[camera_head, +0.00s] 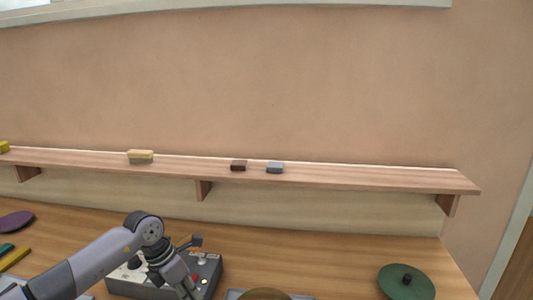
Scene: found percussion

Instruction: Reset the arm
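My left arm comes in from the lower left. My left gripper (190,291) points down over the grey control box (135,285), near the bottom edge of the view. Its fingers are small and partly cut off by the picture edge, so I cannot tell whether they are open or shut. I see nothing clearly held in it. My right gripper is not in view.
A wooden wall shelf (330,178) carries a yellow block (140,156), a dark brown block (238,165) and a grey block (275,167). A green disc (408,289) lies on the table at right, a purple disc (15,221) at left.

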